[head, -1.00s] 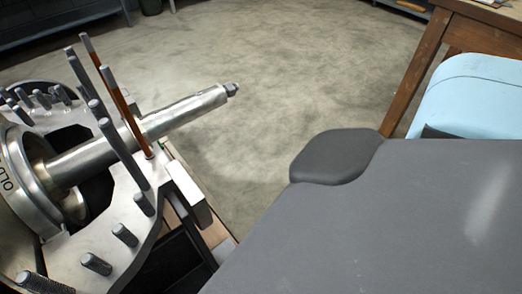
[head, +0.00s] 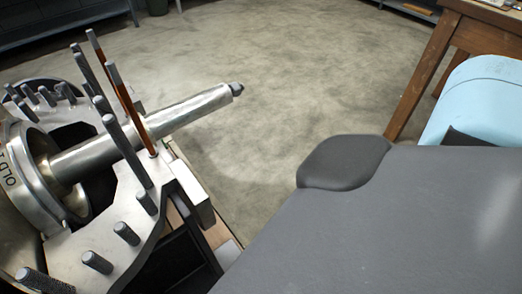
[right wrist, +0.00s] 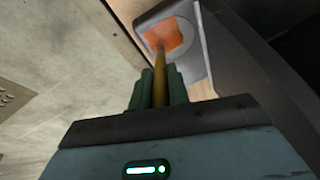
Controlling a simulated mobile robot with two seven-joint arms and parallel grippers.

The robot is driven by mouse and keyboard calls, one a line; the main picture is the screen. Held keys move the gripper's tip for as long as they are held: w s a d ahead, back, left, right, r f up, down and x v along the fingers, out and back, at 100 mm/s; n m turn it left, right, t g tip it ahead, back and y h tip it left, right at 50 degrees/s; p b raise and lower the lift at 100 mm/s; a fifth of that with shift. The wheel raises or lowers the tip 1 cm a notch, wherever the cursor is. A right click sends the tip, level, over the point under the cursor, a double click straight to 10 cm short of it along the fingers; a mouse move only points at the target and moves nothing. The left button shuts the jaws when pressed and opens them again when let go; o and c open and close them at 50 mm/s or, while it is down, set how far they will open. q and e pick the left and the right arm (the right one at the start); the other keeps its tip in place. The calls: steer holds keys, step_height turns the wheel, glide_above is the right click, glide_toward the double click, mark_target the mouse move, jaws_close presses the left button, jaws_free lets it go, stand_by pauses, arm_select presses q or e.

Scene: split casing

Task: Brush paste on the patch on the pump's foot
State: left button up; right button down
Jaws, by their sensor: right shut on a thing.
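The pump (head: 70,180) is a metal split casing at the left of the head view, with a bare shaft and several upright studs. In the right wrist view, the orange patch (right wrist: 168,33) lies on the pump's grey foot (right wrist: 195,62). My right gripper (right wrist: 159,88) has green fingers shut on a slim yellow-brown brush (right wrist: 160,75). The brush points at the patch, and its dark tip overlaps the patch's lower edge in the picture. I cannot tell whether it touches. The head view shows neither gripper and no patch.
A light blue rounded object (head: 480,95) and a wooden table (head: 428,65) stand at the right. The pale floor (head: 270,80) between them and the pump is open. A grey bench (head: 60,25) stands at the back left.

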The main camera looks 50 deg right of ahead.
steer(key=shift+w+d, duration=0.2)
steer(key=shift+w, duration=0.5)
steer(key=shift+s, duration=0.1)
steer(key=shift+s+a+f+p, duration=0.1)
steer(key=shift+s+a+p, duration=0.15)
steer(key=shift+s, duration=0.6)
steer(key=shift+s+a+p, duration=0.2)
steer(key=shift+s, duration=0.7)
steer(key=shift+s+a+f+p, duration=0.1)
steer(key=shift+s+a+p, duration=0.15)
steer(key=shift+s, duration=0.6)
steer(key=shift+d, duration=0.1)
steer(key=shift+w+d+r+b, duration=0.1)
steer(key=shift+w+d+b, duration=0.1)
steer(key=shift+w, duration=0.7)
steer(key=shift+w+d+r+b, duration=0.1)
steer(key=shift+w+d+b, duration=0.1)
steer(key=shift+w, duration=0.7)
steer(key=shift+w+d+b, duration=0.2)
steer(key=shift+w, duration=0.7)
steer(key=shift+s, duration=0.1)
steer(key=shift+s+a+p, duration=0.2)
steer(key=shift+s+p, duration=0.05)
steer(key=shift+s, duration=0.35)
steer(key=shift+s+a+p, duration=0.15)
steer(key=shift+s+p, duration=0.05)
steer(key=shift+s, duration=0.4)
